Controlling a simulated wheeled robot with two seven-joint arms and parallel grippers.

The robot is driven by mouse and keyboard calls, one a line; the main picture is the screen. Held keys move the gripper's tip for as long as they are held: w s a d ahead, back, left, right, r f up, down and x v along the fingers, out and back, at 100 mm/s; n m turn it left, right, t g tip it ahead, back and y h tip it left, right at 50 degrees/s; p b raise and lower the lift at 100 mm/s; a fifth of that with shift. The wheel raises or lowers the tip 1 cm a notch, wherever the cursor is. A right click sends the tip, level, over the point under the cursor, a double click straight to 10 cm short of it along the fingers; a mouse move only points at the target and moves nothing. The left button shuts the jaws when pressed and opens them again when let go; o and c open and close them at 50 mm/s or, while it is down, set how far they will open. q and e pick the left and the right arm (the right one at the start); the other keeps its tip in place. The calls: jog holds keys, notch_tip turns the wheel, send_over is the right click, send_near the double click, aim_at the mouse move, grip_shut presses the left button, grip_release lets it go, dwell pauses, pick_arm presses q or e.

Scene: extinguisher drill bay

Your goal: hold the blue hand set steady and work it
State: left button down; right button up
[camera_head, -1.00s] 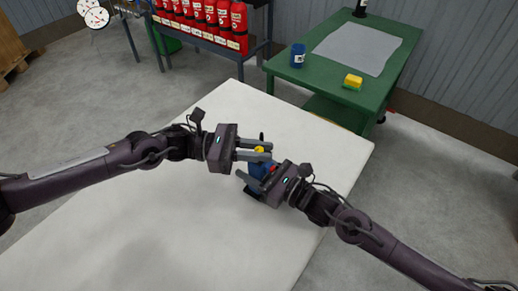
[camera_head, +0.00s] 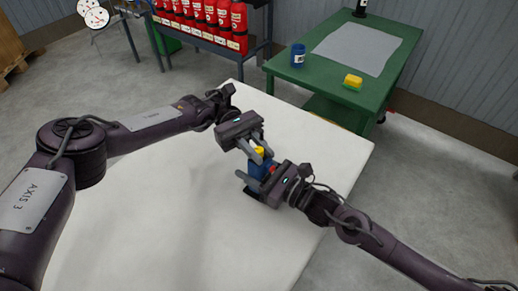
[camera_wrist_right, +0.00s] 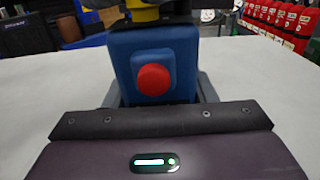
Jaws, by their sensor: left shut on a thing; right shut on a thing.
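The blue hand set (camera_head: 257,168) stands upright near the right side of the white table, partly hidden by my grippers. A yellow part (camera_head: 259,152) tops it, and a red button (camera_wrist_right: 153,81) sits on the side facing my right wrist. My right gripper (camera_head: 250,182) is shut on the blue body, its fingers on either side in the right wrist view. My left gripper (camera_head: 262,156) reaches in from above left and is shut on the yellow top part. Its dark fingers show at the upper edge of the right wrist view.
The white table (camera_head: 150,215) is otherwise clear. Behind it, a green bench (camera_head: 385,90) holds a blue mug (camera_head: 298,56), a grey cloth (camera_head: 357,48) and a yellow-green sponge (camera_head: 352,82). Several red extinguishers (camera_head: 224,18) stand on a rack at the back.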

aim_at(259, 149)
pick_arm(q)
jog(key=shift+m+g+y, duration=0.4)
jog(key=shift+m+y, duration=0.1)
jog(key=shift+y, duration=0.2)
jog(key=c, duration=1.4)
grip_release()
jog(key=shift+o, duration=0.2)
notch_tip(259, 149, up, 10)
